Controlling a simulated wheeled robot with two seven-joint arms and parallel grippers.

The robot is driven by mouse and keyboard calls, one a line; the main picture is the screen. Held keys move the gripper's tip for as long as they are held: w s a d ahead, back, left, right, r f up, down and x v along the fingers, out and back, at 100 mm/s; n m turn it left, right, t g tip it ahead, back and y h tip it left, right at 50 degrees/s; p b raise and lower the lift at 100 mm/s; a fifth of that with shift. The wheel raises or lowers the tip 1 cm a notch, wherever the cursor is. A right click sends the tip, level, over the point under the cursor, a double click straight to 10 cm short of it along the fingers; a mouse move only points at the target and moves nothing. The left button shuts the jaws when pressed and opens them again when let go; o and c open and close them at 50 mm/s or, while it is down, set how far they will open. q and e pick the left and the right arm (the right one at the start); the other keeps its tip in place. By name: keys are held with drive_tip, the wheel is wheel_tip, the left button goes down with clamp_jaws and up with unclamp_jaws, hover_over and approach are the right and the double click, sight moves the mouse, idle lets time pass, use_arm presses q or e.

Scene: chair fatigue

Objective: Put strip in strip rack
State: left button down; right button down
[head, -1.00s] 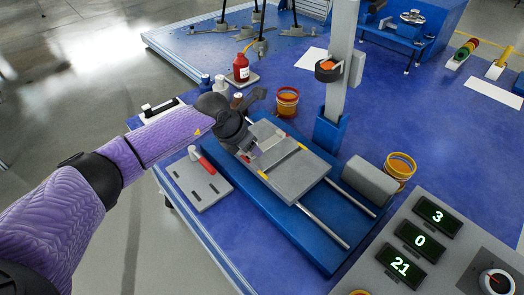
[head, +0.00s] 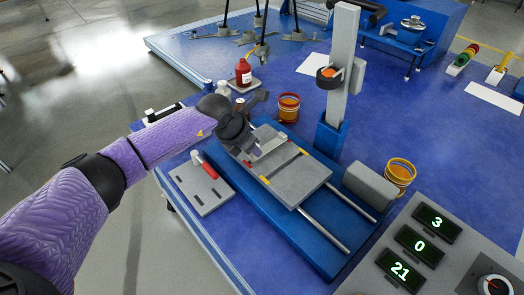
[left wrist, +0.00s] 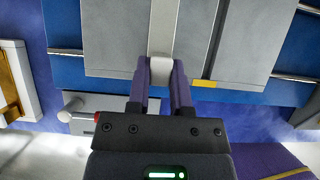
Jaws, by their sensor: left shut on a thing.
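My left gripper (left wrist: 161,85) is shut on the end of a pale grey strip (left wrist: 163,30), which runs away from the fingers over a grey plate in the left wrist view. In the head view my left gripper (head: 250,148) is at the plate's far left end and partly hides the strip. My right gripper is not in view.
The grey sliding plate (head: 300,178) sits on rails over a blue base (head: 325,255). A red-handled part (head: 205,167) stands on the slotted plate. A grey column (head: 342,75), orange-yellow pots (head: 288,106) and a display panel (head: 405,245) stand around.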

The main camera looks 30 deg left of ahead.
use_arm(q)
drive_tip(key=shift+r+p, duration=0.3)
drive_tip(key=shift+r, duration=0.35)
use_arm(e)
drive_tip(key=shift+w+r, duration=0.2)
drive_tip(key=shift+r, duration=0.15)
